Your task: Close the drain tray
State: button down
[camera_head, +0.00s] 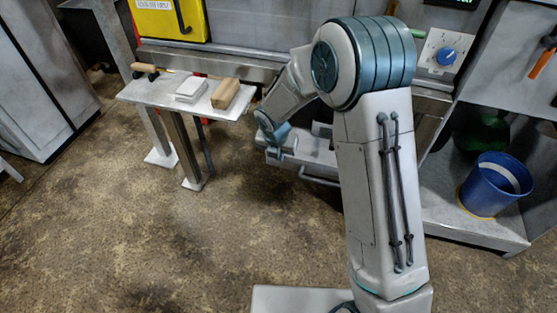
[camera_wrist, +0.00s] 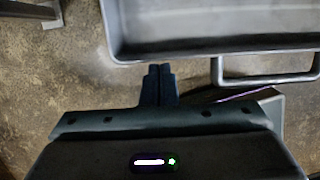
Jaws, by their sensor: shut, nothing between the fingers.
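The drain tray (camera_wrist: 200,48) is a grey metal tray with a raised rim, and it fills the upper right of the wrist view. A loop handle (camera_wrist: 265,81) sticks out from its front wall. In the head view the drain tray (camera_head: 302,155) sticks out low at the front of the machine, partly hidden behind my arm. My gripper (camera_wrist: 160,70) is shut and empty. Its fingertips are right by the tray's front wall, left of the handle; I cannot tell whether they touch it. In the head view my fingers are hard to make out.
A small bench (camera_head: 150,92) with a brush and blocks stands left of my arm. A blue bucket (camera_head: 492,188) stands on a low shelf at the right. A yellow panel (camera_head: 168,18) is on the machine at the back. The floor in front is clear.

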jog(key=shift+w+d+p, duration=0.25)
jog(key=shift+w+p, duration=0.3)
jog(key=shift+w, duration=0.65)
jog(key=shift+w+d+p, duration=0.2)
jog(key=shift+w+p, duration=0.3)
jog(key=shift+w, duration=0.7)
